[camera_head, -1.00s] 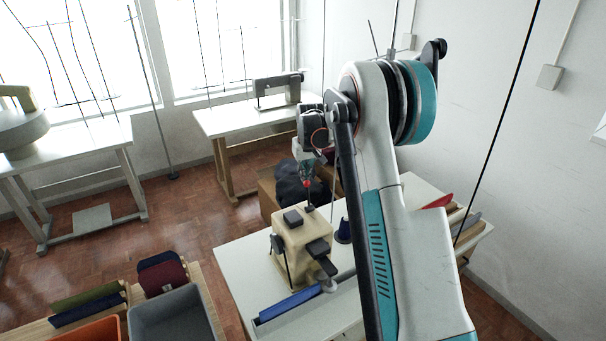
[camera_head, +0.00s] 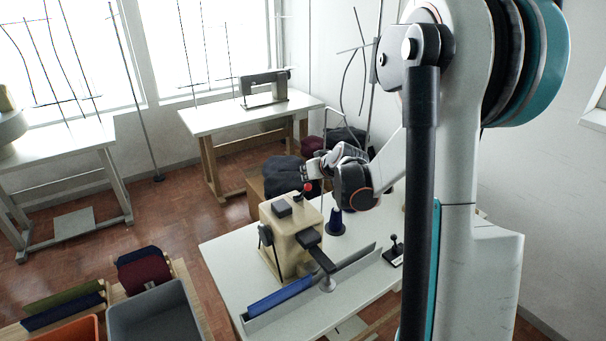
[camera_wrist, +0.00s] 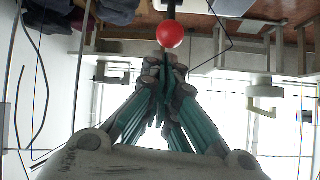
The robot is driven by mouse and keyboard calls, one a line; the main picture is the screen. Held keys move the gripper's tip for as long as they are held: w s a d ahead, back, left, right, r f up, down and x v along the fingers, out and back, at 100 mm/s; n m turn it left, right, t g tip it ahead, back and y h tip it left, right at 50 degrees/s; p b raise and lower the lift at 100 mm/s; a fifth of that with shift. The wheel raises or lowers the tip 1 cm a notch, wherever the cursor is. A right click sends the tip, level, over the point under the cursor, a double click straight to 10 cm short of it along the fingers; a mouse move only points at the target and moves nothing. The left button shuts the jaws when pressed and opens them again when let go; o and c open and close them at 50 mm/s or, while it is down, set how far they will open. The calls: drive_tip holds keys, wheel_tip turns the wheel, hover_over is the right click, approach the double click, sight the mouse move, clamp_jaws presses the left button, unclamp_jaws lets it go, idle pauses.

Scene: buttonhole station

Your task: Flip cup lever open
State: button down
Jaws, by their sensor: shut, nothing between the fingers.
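The beige buttonhole machine (camera_head: 287,225) stands on a white table in the head view. A lever with a red ball knob (camera_head: 307,187) rises at its back right corner; I take it as the cup lever. The red knob also shows large in the wrist view (camera_wrist: 170,36), on a dark stem, just beyond my fingertips. My gripper (camera_wrist: 165,92) is shut and empty, its teal fingers together. In the head view my gripper (camera_head: 309,172) is small and partly hidden, close behind the knob. I cannot tell whether it touches the knob.
A purple thread cone (camera_head: 335,222) stands right of the machine. A blue bar (camera_head: 281,296) lies in a metal rail in front. A small black-knobbed stand (camera_head: 394,250) is at the right. A dark cloth heap (camera_head: 284,174) lies behind. Grey bin (camera_head: 155,315) at lower left.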

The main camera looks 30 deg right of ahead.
drive_tip(key=shift+s+f+b, duration=0.2)
drive_tip(key=shift+s+b, duration=0.1)
drive_tip(key=shift+s, duration=0.25)
drive_tip(key=shift+s+f, duration=0.1)
drive_tip(key=s+r+p, duration=0.3)
drive_tip(key=s+r, duration=0.2)
drive_tip(key=r, duration=0.3)
drive_tip(key=shift+d, duration=0.2)
idle(0.4)
drive_tip(key=shift+s, duration=0.1)
